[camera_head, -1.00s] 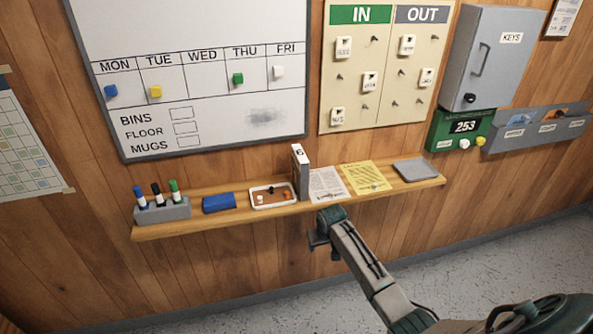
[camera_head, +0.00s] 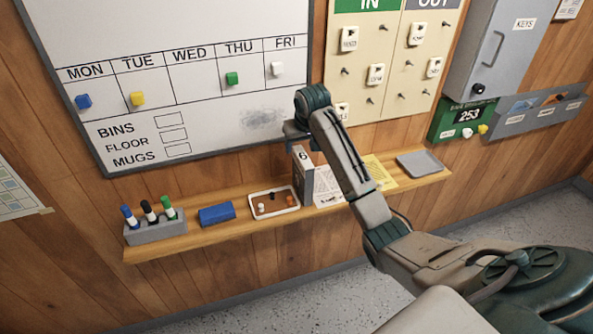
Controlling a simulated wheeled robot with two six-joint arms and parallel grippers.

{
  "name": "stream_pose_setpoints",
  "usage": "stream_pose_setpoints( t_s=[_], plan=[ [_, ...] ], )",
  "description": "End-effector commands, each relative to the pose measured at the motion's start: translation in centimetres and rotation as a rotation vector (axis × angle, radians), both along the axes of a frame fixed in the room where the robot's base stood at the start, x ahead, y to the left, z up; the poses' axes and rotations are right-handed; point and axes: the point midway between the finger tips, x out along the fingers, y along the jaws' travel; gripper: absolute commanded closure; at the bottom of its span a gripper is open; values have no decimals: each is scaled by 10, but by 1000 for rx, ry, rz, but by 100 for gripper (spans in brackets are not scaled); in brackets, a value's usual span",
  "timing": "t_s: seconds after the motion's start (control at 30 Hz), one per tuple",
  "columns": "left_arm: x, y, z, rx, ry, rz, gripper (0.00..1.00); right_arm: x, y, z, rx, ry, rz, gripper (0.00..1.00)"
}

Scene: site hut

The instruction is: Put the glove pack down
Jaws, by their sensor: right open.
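A narrow grey box with a white label marked 6 (camera_head: 303,183) stands upright on the wooden shelf (camera_head: 235,232). It is the only pack-like thing that I see, but no print on it shows that it is the glove pack. My right gripper (camera_head: 292,140) is open, above the box and in front of the whiteboard's lower right part. Its fingers are small and partly hidden behind its wrist. I see nothing held in it. My right forearm hides part of the papers. My left gripper is not in view.
On the shelf stand a marker holder (camera_head: 156,233), a blue eraser (camera_head: 216,214), a small white tray (camera_head: 273,203) with little pieces, a yellow sheet (camera_head: 379,171) and a grey tray (camera_head: 420,164). The whiteboard (camera_head: 215,110) and the IN/OUT board (camera_head: 390,65) hang above.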

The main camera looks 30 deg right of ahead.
Motion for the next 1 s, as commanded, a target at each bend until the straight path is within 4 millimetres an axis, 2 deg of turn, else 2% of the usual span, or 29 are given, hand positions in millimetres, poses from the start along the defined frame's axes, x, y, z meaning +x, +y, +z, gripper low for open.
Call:
stream_pose_setpoints(
  t_s=[0.1,0.3,0.4,0.5,0.73,0.87,1.0],
  plan=[
    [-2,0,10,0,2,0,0,7,-2,-16,0,4,0,43],
    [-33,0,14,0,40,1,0,13,-3,-33,0,1,1,43],
    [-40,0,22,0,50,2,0,15,-4,-38,1,3,0,43],
    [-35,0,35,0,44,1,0,20,-6,-49,0,4,0,43],
    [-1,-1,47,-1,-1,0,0,30,-9,-76,0,1,0,43],
    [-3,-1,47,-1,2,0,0,31,-9,-81,-1,-1,0,43],
    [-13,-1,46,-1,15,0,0,31,-9,-82,-1,-1,1,43]
  ],
)
